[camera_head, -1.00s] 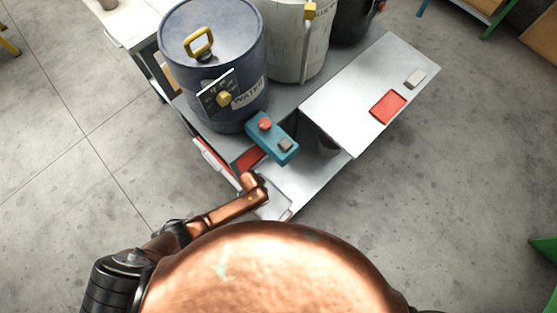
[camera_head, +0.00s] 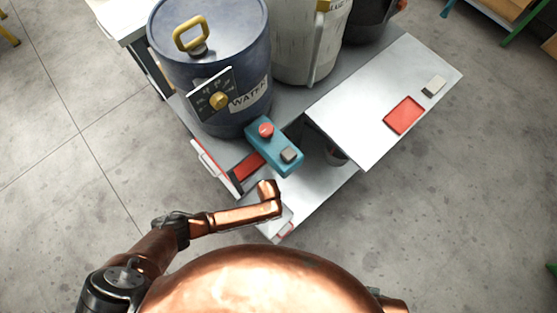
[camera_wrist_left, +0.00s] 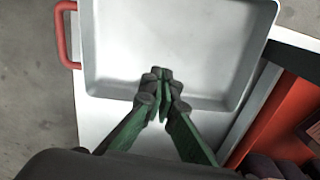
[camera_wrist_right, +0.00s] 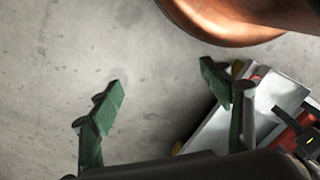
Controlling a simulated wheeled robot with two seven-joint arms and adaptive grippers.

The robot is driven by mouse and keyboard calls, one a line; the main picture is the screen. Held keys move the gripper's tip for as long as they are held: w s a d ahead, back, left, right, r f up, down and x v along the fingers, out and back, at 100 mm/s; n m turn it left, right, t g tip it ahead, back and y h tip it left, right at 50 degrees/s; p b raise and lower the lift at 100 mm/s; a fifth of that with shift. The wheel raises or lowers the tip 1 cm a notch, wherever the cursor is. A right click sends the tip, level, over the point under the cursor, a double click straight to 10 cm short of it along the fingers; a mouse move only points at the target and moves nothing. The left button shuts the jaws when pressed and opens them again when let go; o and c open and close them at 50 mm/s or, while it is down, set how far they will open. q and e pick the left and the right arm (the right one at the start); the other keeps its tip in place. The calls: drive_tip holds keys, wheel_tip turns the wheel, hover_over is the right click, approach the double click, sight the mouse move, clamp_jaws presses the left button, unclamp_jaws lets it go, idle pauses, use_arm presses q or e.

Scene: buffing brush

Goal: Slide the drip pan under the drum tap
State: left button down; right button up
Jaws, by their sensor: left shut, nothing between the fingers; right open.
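The drip pan (camera_wrist_left: 175,45) is a shallow pale tray with a red handle (camera_wrist_left: 66,35) on its left side in the left wrist view. My left gripper (camera_wrist_left: 161,75) is shut and empty, its fingertips over the pan's near edge; contact is unclear. In the head view my copper wrist hides that gripper, and only a pale corner with a red bit shows beside it. The blue WATER drum (camera_head: 205,45) stands on the bench with a yellow knob (camera_head: 219,100) on a dark plate. I cannot make out a spout. My right gripper (camera_wrist_right: 160,80) is open and empty above the floor.
A teal box (camera_head: 273,146) with a red button sits at the bench edge in front of the drum. A lower shelf (camera_head: 325,185) lies under the bench top. A pale drum (camera_head: 300,40) stands beside the blue one. A red tray (camera_head: 404,115) lies on the right top.

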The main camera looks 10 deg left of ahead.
use_arm(q)
wheel_tip(320, 180, down, 5)
drive_tip(key=b, duration=0.3)
drive_tip(key=shift+w+d, duration=0.1)
drive_tip(key=shift+d, duration=0.05)
drive_tip(key=shift+w+d+b, duration=0.7)
drive_tip(key=shift+w+d, duration=0.2)
drive_tip(key=shift+w, duration=0.1)
drive_tip(key=shift+w+d+r, duration=0.25)
drive_tip(key=shift+w+d, duration=0.05)
drive_tip(key=shift+w, duration=0.1)
use_arm(e)
drive_tip(key=w+a+f+t+y, duration=0.2)
drive_tip(key=w+a+f+t, duration=0.2)
drive_tip(key=w+a+f, duration=0.2)
drive_tip(key=shift+w+d+x, duration=0.25)
drive_tip(key=shift+w+x, duration=0.15)
drive_tip(key=shift+x, duration=1.85)
drive_tip(key=shift+r, duration=0.15)
